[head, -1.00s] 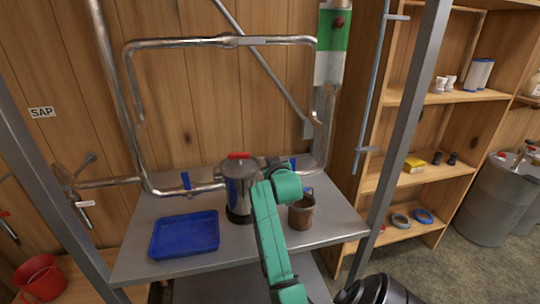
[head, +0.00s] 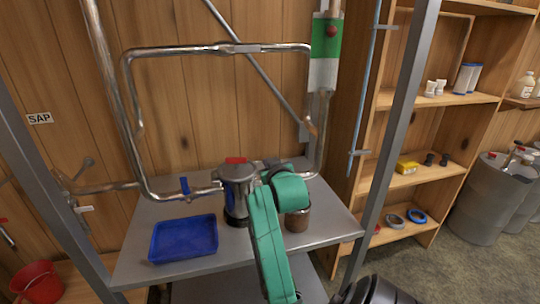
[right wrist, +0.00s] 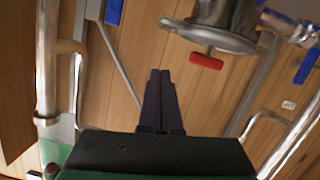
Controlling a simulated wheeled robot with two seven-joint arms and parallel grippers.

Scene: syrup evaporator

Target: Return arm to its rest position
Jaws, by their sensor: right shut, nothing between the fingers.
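My right arm's green links rise from the bottom middle of the head view and end over the table, beside the steel canister (head: 237,190) with its red handle. The gripper itself is mostly hidden there behind the wrist. In the right wrist view my right gripper (right wrist: 160,76) is shut, with its dark fingers together and nothing between them. The canister (right wrist: 228,18) and its red handle (right wrist: 206,61) appear to the right of the fingertips, apart from them. My left gripper is not in view.
A blue tray (head: 184,239) lies on the grey metal table (head: 135,248). A brown cup (head: 297,219) stands partly behind my wrist. Steel pipes (head: 190,50) and a grey post (head: 398,130) frame the space. Wooden shelves (head: 455,98) stand at right, a red bucket (head: 38,284) at lower left.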

